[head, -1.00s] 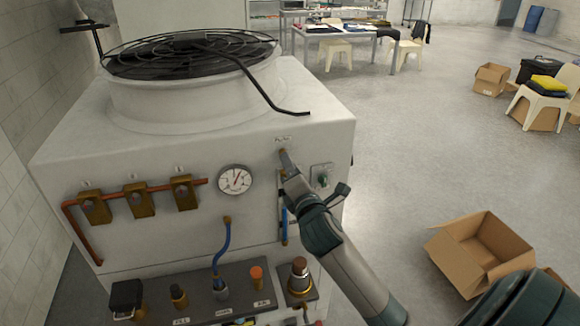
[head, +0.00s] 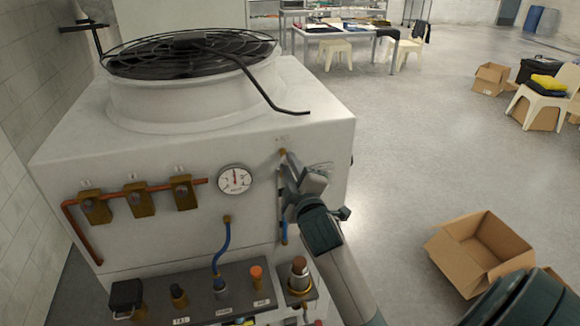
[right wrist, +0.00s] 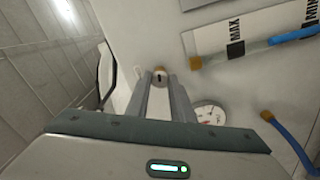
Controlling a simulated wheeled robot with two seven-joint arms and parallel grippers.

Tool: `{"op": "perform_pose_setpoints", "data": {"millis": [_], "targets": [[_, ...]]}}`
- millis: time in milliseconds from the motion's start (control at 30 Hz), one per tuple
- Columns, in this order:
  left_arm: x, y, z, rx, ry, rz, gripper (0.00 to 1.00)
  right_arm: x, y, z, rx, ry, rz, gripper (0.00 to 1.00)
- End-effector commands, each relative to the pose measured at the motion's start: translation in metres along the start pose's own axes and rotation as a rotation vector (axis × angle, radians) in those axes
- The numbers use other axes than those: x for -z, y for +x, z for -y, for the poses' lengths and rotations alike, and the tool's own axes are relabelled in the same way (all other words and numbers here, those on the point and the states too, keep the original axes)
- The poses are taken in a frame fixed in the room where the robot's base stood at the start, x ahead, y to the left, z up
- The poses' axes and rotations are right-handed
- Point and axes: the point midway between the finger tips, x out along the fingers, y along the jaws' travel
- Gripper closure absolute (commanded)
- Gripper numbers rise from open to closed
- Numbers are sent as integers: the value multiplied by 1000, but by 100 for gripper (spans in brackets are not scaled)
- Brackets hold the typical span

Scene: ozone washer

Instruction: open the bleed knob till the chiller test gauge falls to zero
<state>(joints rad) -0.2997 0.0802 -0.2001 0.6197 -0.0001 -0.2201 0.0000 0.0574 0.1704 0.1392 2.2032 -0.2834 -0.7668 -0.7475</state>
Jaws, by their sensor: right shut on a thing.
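The bleed knob (head: 283,153) is a small brass knob on the front of the white machine, under a small label I cannot read. In the right wrist view the knob (right wrist: 160,76) shows between the fingertips, with a dark slot in its face. My right gripper (head: 287,162) is shut on it, coming in from the lower right. The gauge (head: 235,179) is a white round dial left of the knob. Its needle points about straight up; the numbers are too small to read. The gauge (right wrist: 209,114) is partly covered by a finger in the right wrist view. My left gripper is not in view.
A sight tube with a MAX and MIN plate (right wrist: 250,35) is close to my right gripper. Copper pipe with brass valves (head: 138,199) lies left of the gauge. A lower panel (head: 205,290) carries several fittings. An open cardboard box (head: 480,252) stands on the floor at right.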

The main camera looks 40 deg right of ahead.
Motion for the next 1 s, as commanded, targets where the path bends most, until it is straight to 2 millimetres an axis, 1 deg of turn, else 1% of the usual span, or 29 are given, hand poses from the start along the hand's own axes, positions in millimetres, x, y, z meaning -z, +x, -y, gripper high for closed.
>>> {"op": "perform_pose_setpoints", "data": {"millis": [100, 300, 500, 833, 867, 900, 933, 1000], "targets": [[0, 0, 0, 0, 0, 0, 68, 0, 0, -2, -4, 78, -1, 100], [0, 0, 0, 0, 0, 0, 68, 1, 0, -2, -4, 162, -2, 100], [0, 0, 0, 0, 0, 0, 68, 1, 0, -2, -4, 193, -2, 100], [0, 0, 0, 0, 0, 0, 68, 1, 0, -2, -5, 195, -3, 100], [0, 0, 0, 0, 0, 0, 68, 1, 0, -2, -5, 194, -3, 74], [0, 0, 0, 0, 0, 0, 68, 1, 0, -2, -5, 194, -3, 65], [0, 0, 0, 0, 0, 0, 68, 1, 0, -2, -5, 194, -3, 60], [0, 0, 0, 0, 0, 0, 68, 1, 0, -2, -4, 194, -2, 60]]}}
